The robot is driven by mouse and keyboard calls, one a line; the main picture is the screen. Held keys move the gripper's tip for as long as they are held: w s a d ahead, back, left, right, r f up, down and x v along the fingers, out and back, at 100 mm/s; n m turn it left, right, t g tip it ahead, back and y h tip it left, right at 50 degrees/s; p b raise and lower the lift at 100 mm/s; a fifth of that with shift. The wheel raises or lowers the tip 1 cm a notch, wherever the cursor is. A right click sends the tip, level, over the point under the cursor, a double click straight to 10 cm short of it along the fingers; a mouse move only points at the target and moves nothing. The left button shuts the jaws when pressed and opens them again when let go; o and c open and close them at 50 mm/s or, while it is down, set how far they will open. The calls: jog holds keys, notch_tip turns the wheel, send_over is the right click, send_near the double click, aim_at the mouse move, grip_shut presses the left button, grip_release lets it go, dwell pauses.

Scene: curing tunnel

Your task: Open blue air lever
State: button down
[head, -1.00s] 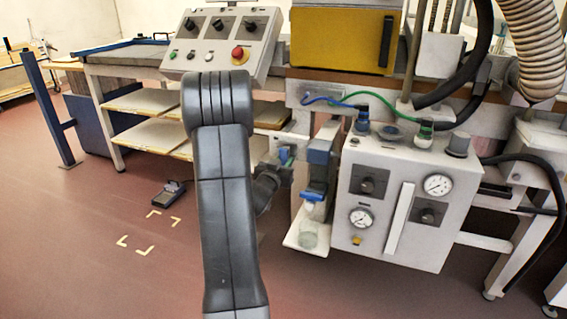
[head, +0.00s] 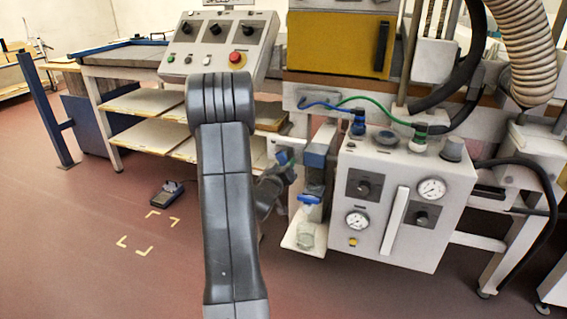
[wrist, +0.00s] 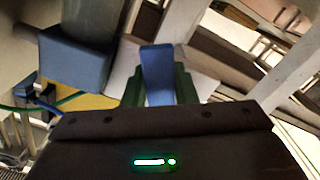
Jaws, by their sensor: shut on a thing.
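The blue air lever (wrist: 157,75) stands between the two green fingers of my gripper (wrist: 160,86) in the wrist view. The gripper is shut on it, with a finger on each side. In the head view my gripper (head: 284,166) is small and partly hidden behind my dark arm, and only a bit of blue shows at its tip. It is just left of the blue-topped air unit (head: 316,158), beside the white control box (head: 400,205). The lever's pivot and exact angle are hard to make out.
Blue and green hoses (head: 375,101) run above the box. A shelved bench (head: 140,103) stands behind. A small black device (head: 167,193) lies on the open floor at left.

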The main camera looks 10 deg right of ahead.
aim_at(294, 153)
jog(key=n+p, duration=0.1)
jog(key=n, duration=0.1)
jog(key=r+n+p, duration=0.1)
jog(key=n, duration=0.1)
jog(key=d+n+p, duration=0.1)
jog(key=n, duration=0.1)
jog(key=shift+s+r, duration=0.3)
jog(key=shift+s, duration=0.05)
jog(key=n+p, duration=0.1)
jog(key=n, duration=0.2)
jog(key=shift+d+r+n+p, duration=0.15)
jog(key=shift+r+n+p, duration=0.15)
jog(key=shift+r+p, duration=0.1)
jog(key=shift+s+r+n+p, duration=0.15)
jog(key=shift+n+p, duration=0.35)
jog(key=shift+n, duration=0.6)
jog(key=shift+r, duration=0.1)
jog(key=c, duration=1.2)
grip_release()
jog(key=shift+o, duration=0.2)
jog(key=v, duration=1.3)
jog(key=shift+s+a+p, duration=0.25)
jog(key=shift+a+p, duration=0.05)
jog(key=shift+p, duration=0.05)
